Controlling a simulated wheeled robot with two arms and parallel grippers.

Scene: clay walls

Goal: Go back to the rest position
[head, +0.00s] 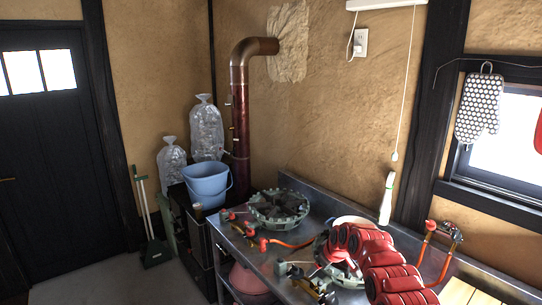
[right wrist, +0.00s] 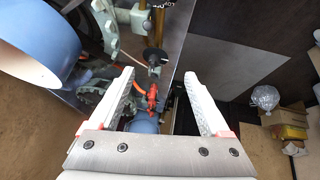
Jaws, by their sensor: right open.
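My right gripper (right wrist: 159,75) shows in the right wrist view with its two pale fingers spread apart. I see nothing held between them. A red valve-like fitting (right wrist: 152,92) and an orange hose lie beyond the gap, and I cannot tell how far off they are. Neither gripper can be made out in the head view. My left gripper is not in view.
A blue bucket (head: 207,185), clear bags (head: 206,130) and a stovepipe (head: 239,110) stand behind. Bare floor (head: 90,283) lies at lower left.

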